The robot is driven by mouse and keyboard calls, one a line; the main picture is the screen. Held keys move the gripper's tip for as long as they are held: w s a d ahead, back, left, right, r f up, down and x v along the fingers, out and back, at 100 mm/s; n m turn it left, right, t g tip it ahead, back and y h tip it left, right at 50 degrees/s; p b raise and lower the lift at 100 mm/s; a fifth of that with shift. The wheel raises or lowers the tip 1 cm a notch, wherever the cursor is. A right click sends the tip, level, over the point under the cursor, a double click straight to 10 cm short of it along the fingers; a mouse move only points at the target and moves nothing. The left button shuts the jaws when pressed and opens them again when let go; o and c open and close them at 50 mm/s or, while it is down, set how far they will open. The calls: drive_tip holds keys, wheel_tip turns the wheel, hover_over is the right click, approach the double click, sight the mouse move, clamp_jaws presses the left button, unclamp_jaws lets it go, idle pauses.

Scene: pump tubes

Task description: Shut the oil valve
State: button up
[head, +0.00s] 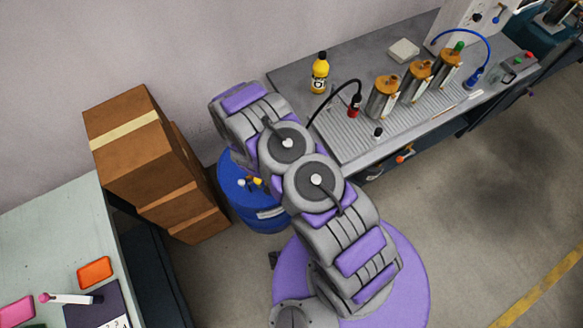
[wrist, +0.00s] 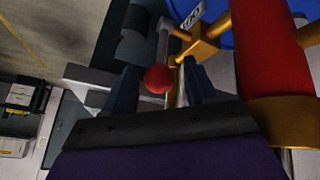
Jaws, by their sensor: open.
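In the wrist view, the two dark fingers of my gripper (wrist: 162,88) are open and point at a small red ball knob (wrist: 157,79). The knob shows between the fingers; I cannot tell whether they touch it. Brass-coloured valve parts (wrist: 204,46) sit just beyond, up and right of the knob. A thick red cylinder (wrist: 268,50) with a brass collar stands close at the right. The blue drum (wrist: 222,12) shows behind at the top. In the head view the drum (head: 262,220) stands under my arm, with small yellow fittings (head: 258,181) on top. My gripper is hidden there.
Brown cardboard boxes (head: 150,150) stand left of the drum. A grey workbench (head: 350,150) with metal canisters (head: 383,98) and a yellow bottle (head: 320,72) is at the right. A pale table (head: 50,225) is at the lower left. Floor at the right is open.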

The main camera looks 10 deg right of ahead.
drive_tip(key=p+v, duration=0.1)
drive_tip(key=v, duration=1.5)
drive_tip(key=shift+a+r, duration=0.2)
drive_tip(key=shift+a, duration=0.1)
drive_tip(key=shift+w, duration=0.1)
